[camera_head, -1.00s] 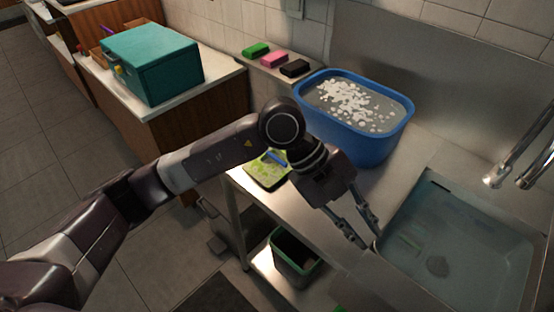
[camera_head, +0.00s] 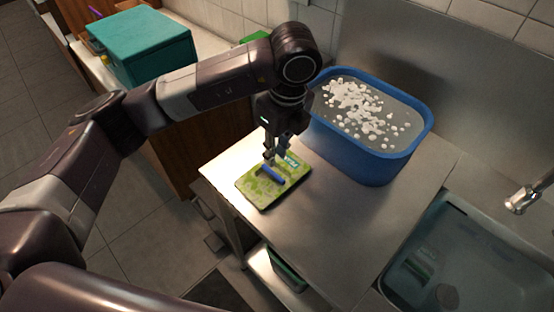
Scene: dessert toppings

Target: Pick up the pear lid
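The pear lid (camera_head: 253,193) is a flat, green, pear-patterned rectangle with a blue handle (camera_head: 271,174) on top. It lies on the metal counter, left of the blue tub. My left gripper (camera_head: 275,158) points down over the lid, close to the handle's far end. Its two fingers stand apart with a gap between them. Whether the fingertips touch the handle or straddle it is hard to tell from this angle. My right gripper is not in view.
A blue tub (camera_head: 365,163) of water with white floating pieces stands right of the lid. A sink (camera_head: 470,268) with a faucet (camera_head: 522,199) is at the lower right. A teal box (camera_head: 150,45) sits at the upper left. The counter's front middle is clear.

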